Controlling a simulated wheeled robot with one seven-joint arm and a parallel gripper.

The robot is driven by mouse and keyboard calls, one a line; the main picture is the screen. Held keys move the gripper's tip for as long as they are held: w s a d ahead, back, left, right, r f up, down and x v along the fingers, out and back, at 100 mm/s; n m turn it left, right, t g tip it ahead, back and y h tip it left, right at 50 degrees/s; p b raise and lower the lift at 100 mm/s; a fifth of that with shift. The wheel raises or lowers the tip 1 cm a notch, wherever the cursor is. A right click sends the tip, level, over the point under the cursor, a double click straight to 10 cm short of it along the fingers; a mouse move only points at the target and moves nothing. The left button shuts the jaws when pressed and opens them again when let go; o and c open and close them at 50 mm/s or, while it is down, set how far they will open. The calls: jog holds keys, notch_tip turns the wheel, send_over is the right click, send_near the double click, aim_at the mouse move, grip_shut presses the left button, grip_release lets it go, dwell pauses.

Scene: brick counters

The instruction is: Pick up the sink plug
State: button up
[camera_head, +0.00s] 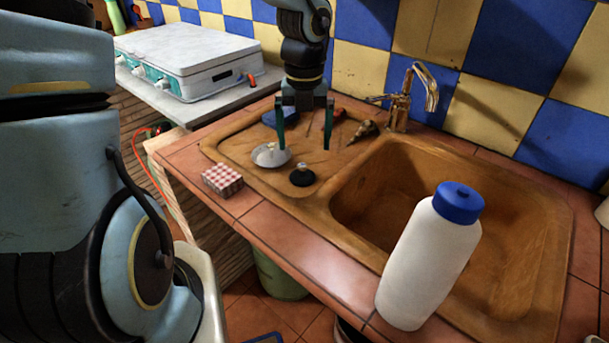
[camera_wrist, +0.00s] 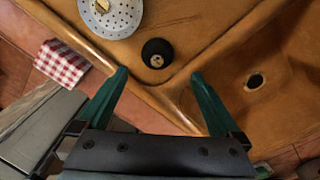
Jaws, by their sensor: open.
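The sink plug (camera_head: 302,175) is a small round black disc with a pale knob on top. It lies on the sink's drainboard (camera_head: 325,160), left of the basin. In the wrist view the plug (camera_wrist: 157,53) lies ahead of the fingertips, between their lines and apart from them. My gripper (camera_head: 305,148) points down above the drainboard, with its two green fingers spread and nothing between them. In the wrist view my gripper (camera_wrist: 158,75) is also open and empty.
A white bottle with a blue cap (camera_head: 430,265) stands at the front. The basin (camera_head: 400,190), faucet (camera_head: 400,105) and small items are at the right and back.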

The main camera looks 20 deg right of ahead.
aim_at(303, 165)
jog(key=f, duration=0.8)
jog(key=shift+a, duration=0.2)
jog(key=shift+r, duration=0.1)
jog(key=c, duration=1.3)
